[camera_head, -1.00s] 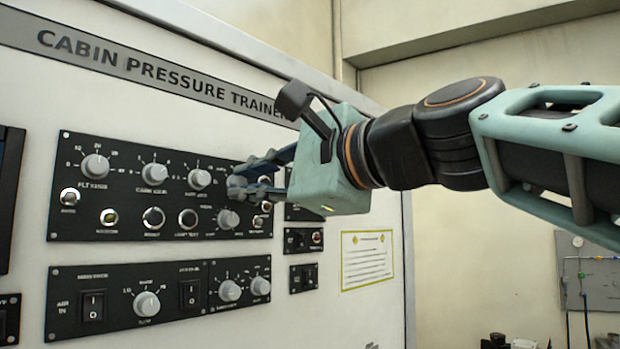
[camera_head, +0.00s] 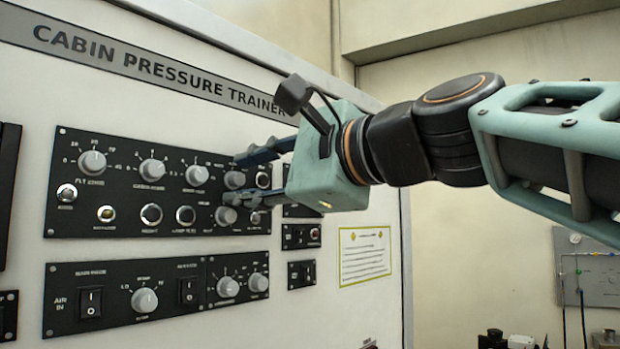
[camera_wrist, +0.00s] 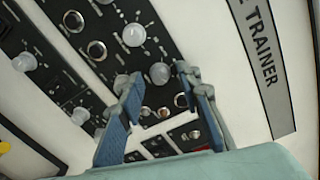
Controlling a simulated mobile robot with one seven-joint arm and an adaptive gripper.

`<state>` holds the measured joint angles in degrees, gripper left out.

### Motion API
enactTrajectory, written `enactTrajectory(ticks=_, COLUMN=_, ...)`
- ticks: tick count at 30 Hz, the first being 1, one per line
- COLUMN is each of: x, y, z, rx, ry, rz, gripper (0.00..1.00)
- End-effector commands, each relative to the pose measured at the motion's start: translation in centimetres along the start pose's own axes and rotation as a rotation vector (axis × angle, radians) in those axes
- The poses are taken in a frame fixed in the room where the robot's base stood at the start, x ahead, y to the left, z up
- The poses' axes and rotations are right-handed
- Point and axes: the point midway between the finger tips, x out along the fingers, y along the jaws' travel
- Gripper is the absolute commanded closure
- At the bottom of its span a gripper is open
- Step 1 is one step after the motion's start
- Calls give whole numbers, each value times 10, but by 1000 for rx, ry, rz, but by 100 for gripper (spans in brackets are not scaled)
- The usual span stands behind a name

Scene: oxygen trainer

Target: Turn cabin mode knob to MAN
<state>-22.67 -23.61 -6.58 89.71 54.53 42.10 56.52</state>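The black upper panel (camera_head: 130,222) on the white trainer carries several grey knobs. At its right end are an upper knob (camera_head: 234,180) and a lower knob (camera_head: 226,216). Labels there are too blurred to read, so I cannot tell which is the cabin mode knob or where either points. My gripper (camera_head: 247,179) is open, its blue fingers apart just right of the upper knob. In the wrist view the upper knob (camera_wrist: 159,73) shows between the fingertips without visible grip. The lower knob (camera_wrist: 122,84) lies just outside the left fingertip.
A top-row knob (camera_head: 196,175) sits left of the upper knob. Round buttons, including one (camera_head: 263,180) behind the fingers, are close by. A lower panel (camera_head: 120,318) holds rocker switches and more knobs.

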Motion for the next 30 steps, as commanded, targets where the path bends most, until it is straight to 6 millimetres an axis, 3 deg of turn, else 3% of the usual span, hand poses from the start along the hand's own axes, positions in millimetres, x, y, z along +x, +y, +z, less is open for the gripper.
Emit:
enactTrajectory(ticks=5, x=-20, y=-1, z=0, rx=-2, ry=1, rz=-3, gripper=68)
enactTrajectory(ticks=18, x=-105, y=-1, z=0, rx=-1, ry=0, rz=-2, gripper=68)
enactTrajectory(ticks=23, x=-118, y=0, z=0, rx=0, ry=1, rz=-1, gripper=68)
enactTrajectory(ticks=30, x=-120, y=0, z=0, rx=0, ry=1, rz=0, gripper=68)
